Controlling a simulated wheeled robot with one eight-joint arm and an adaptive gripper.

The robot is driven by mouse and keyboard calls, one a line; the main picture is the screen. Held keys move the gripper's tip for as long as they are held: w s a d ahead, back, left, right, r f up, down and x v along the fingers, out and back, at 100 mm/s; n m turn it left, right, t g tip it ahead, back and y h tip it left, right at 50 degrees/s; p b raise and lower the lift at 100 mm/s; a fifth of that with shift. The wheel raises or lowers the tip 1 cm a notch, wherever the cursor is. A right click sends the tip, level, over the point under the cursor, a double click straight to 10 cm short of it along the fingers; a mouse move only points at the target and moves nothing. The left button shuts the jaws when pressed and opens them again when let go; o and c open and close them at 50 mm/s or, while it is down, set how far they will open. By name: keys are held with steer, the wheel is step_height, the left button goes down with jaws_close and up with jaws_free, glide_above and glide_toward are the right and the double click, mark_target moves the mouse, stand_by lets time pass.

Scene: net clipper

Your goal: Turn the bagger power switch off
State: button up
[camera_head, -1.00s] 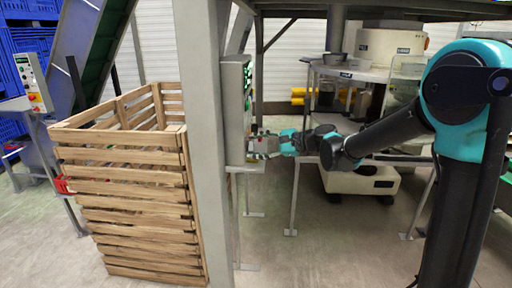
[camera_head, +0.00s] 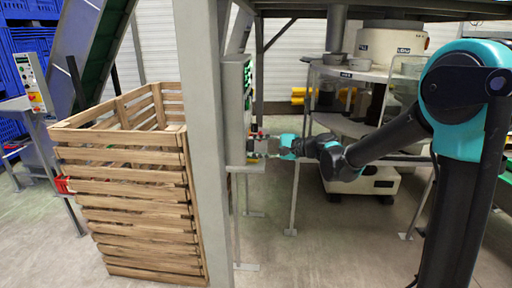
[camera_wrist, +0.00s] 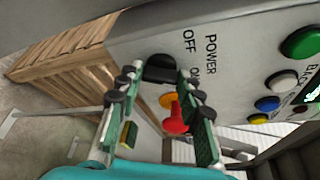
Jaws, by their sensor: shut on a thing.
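The control panel (camera_wrist: 235,45) carries a black power switch knob (camera_wrist: 159,69) beside the printed words POWER, OFF and ON. In the wrist view the knob sits between the fingertips of my gripper (camera_wrist: 161,73), which are shut on it from both sides. Which mark the knob points at is hard to tell. In the head view my gripper (camera_head: 262,145) is at the panel box (camera_head: 236,105) behind the grey post, and the knob itself is too small to make out there.
A red and yellow emergency stop (camera_wrist: 174,114) shows between my fingers. Green, white, blue and yellow buttons (camera_wrist: 267,103) line the panel. A grey post (camera_head: 204,150) and a slatted wooden crate (camera_head: 130,205) stand left of my gripper. A steel table (camera_head: 350,73) stands behind my arm.

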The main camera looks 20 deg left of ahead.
steer(key=shift+f+n+g+y, duration=0.15)
steer(key=shift+n+y, duration=0.7)
steer(key=shift+n, duration=1.55)
steer(key=shift+f+n+g+y, duration=0.1)
steer(key=shift+n+y, duration=0.8)
steer(key=shift+n, duration=1.5)
steer(key=shift+f+n+g+y, duration=0.15)
steer(key=shift+n+y, duration=0.7)
steer(key=shift+n, duration=1.55)
steer(key=o, duration=1.2)
steer(key=shift+c, duration=0.2)
steer(key=shift+d, duration=0.15)
steer(key=v, duration=1.1)
steer(key=shift+d+f, duration=0.2)
steer(key=shift+d, duration=0.15)
